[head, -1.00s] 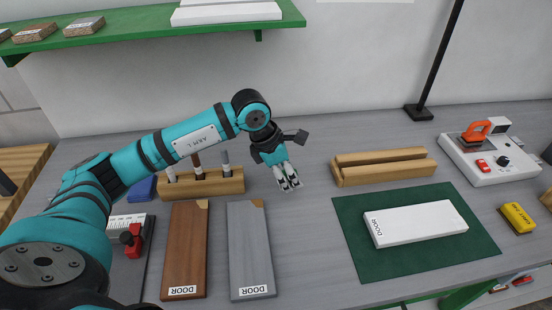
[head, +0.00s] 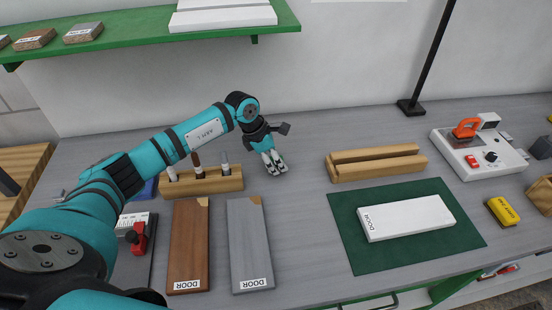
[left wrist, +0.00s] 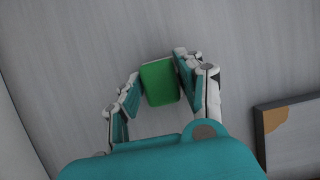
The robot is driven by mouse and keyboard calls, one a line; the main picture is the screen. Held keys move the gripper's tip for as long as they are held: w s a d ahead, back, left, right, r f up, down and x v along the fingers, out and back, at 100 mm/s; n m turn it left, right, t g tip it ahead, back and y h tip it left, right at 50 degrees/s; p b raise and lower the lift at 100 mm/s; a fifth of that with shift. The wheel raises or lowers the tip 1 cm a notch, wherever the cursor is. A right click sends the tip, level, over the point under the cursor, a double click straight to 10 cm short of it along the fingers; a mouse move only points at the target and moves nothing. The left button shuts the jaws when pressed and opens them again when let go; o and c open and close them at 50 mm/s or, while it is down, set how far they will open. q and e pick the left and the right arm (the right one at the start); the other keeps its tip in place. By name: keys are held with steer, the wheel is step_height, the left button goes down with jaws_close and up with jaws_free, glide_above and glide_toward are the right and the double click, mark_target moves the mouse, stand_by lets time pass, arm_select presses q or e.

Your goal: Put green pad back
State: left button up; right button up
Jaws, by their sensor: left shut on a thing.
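My left gripper (head: 275,168) is over the grey bench, right of the wooden pen holder and behind the grey door board. In the left wrist view the gripper (left wrist: 160,80) is shut on the green pad (left wrist: 160,84), whose flat green face shows between the two fingers. The pad cannot be made out in the head view. The bench surface shows beyond it; I cannot tell whether the pad touches it. My right gripper is not in view.
A wooden holder (head: 205,184) with tools, a brown door board (head: 188,245) and a grey one (head: 249,245) lie nearby. A white board (head: 407,216) lies on a green mat (head: 365,259). A slotted wooden block (head: 375,168) stands behind the mat. A green shelf (head: 150,32) hangs above.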

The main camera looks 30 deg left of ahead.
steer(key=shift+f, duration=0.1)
arm_select(q)
steer(key=shift+f, duration=0.2)
steer(key=o, duration=0.8)
steer(key=shift+r, duration=0.1)
steer(key=shift+c, duration=0.2)
steer(key=shift+o, duration=1.3)
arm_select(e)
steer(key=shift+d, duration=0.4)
arm_select(q)
steer(key=shift+r, duration=0.1)
steer(key=b+v, duration=0.3)
steer(key=v, duration=0.9)
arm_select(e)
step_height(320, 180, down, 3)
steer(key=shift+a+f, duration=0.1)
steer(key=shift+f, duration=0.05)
